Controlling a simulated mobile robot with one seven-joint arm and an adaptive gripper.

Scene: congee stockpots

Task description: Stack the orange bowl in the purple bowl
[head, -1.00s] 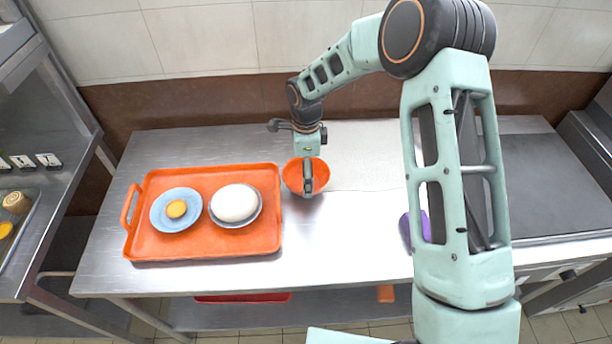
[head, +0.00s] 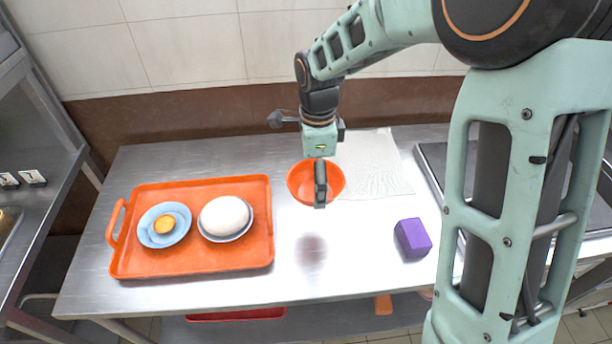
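The orange bowl (head: 300,183) hangs over the middle of the table, with a dark shadow on the tabletop apart from it. My gripper (head: 320,198) points down at its near side and appears shut on the rim; the fingers are seen edge-on. A boxy purple object (head: 412,238) sits at the table's front right. It is the only purple thing in view, and I cannot see a bowl's hollow in it.
An orange tray (head: 125,262) at the left holds a blue plate (head: 148,232) with a yellow item and a bowl with a white rounded item (head: 225,215). A pale cloth (head: 375,170) lies behind. Bare metal lies between the bowl's shadow and the purple object.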

